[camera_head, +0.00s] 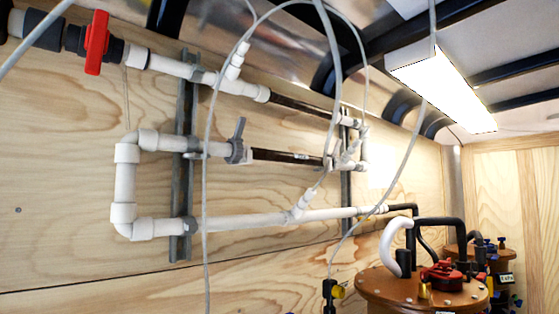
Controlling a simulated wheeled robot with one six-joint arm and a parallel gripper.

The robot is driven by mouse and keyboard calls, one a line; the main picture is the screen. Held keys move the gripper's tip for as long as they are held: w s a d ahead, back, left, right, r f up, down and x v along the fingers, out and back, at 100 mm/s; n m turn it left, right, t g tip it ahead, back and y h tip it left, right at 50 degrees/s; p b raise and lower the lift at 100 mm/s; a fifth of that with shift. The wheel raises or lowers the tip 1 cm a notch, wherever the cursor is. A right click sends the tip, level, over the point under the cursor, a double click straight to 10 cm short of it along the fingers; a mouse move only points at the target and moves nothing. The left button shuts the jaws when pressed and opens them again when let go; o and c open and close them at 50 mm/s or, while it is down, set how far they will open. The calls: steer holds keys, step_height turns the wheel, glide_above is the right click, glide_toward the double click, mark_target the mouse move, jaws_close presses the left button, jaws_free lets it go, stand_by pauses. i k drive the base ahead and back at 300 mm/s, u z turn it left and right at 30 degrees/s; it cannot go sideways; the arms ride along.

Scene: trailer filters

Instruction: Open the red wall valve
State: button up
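The red wall valve (96,42) is at the upper left of the head view. Its red handle stands upright, roughly across the dark pipe fitting it sits on. The valve is in line with a white pipe (170,66) that runs down to the right along the plywood wall. A dark grey fitting (45,30) joins it on the left. My gripper is not in this view.
A grey-handled valve (237,142) sits on the middle pipe. Thin hoses hang in front of the pipes. Brown filter tanks (420,292) with a red fitting stand at the lower right. A lamp (442,85) hangs from the ceiling.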

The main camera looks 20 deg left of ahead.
mark_target(97, 37)
steer(key=u, duration=3.6)
steer(key=k, duration=0.8)
steer(key=z, duration=0.95)
steer(key=i, duration=0.45)
